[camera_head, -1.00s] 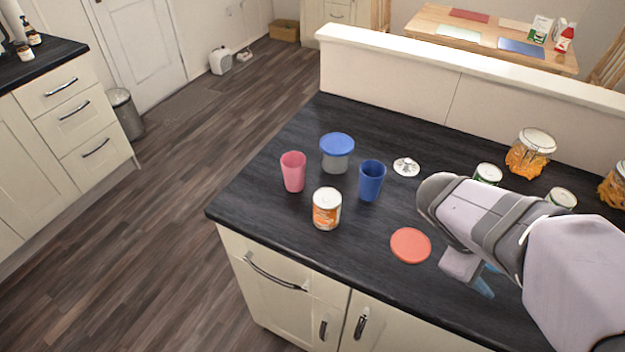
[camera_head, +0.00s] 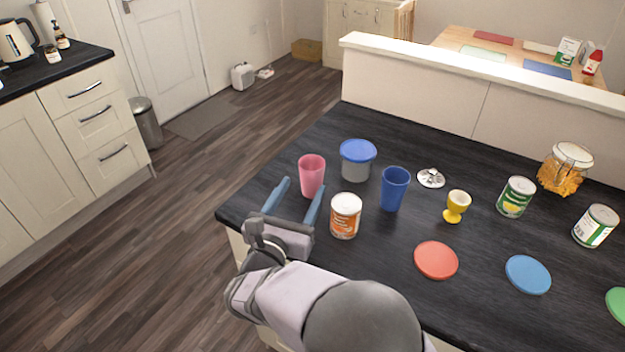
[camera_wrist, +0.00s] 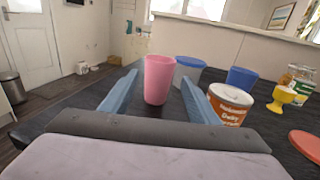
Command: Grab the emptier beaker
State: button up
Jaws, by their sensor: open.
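A pink beaker (camera_head: 312,176) stands upright on the dark counter. A blue beaker (camera_head: 394,189) stands upright to its right, with an orange-labelled can (camera_head: 345,215) in front and between them. How full either beaker is cannot be seen. My gripper (camera_head: 300,190) is open at the counter's left front, its fingers pointing at the pink beaker. In the wrist view the pink beaker (camera_wrist: 159,80) shows between the two fingers, toward their tips; I cannot tell whether either touches it. The blue beaker (camera_wrist: 241,78) shows beyond the right finger.
A blue-lidded tub (camera_head: 357,160) stands close behind the pink beaker. A yellow egg cup (camera_head: 456,206), green-labelled cans (camera_head: 516,197), a glass jar (camera_head: 566,169) and flat coloured discs (camera_head: 436,260) lie to the right. A low wall (camera_head: 480,85) bounds the counter's back.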

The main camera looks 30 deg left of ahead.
aim_at(316, 163)
jog(key=shift+p+x, duration=1)
jog(key=shift+x, duration=2.4)
jog(key=shift+f, duration=0.1)
jog(key=p+x, duration=0.2)
jog(key=x, duration=0.1)
jog(key=shift+w+a, duration=0.1)
jog(key=shift+w, duration=0.15)
jog(key=shift+x, duration=0.8)
jog(key=c, duration=0.8)
jog(key=shift+c, duration=0.2)
jog(key=shift+r, duration=0.25)
notch_tip(316, 163, up, 9)
jog(key=b, duration=0.1)
jog(key=shift+r+b, duration=0.25)
jog(key=shift+b, duration=0.15)
